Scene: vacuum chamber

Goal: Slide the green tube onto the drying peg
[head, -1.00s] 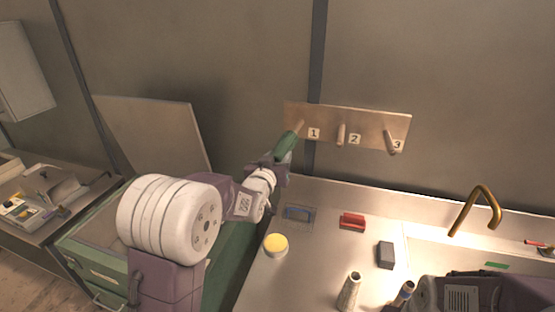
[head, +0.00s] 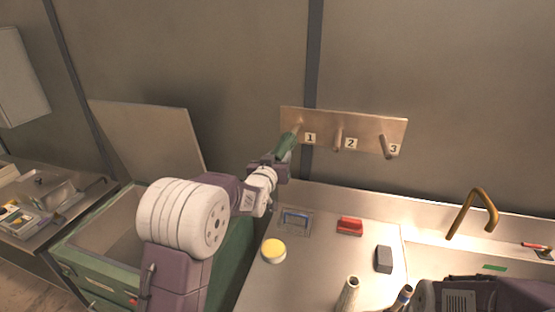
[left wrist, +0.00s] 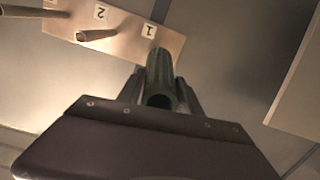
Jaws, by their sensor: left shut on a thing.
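My left gripper (head: 279,163) is shut on the green tube (head: 286,147), which tilts up toward the peg board (head: 367,130). In the left wrist view the tube (left wrist: 160,75) lies between the fingers, its open near end facing the camera. Its far end is at the peg by label 1 (head: 298,127); only a short part of that peg shows in the head view. I cannot tell how far the tube is around it. The pegs by label 2 (head: 338,138) and label 3 (head: 386,146) are bare. My right gripper's fingers are not visible.
A brass faucet (head: 473,209) rises at the right. A raised lid (head: 150,135) stands behind my left arm.

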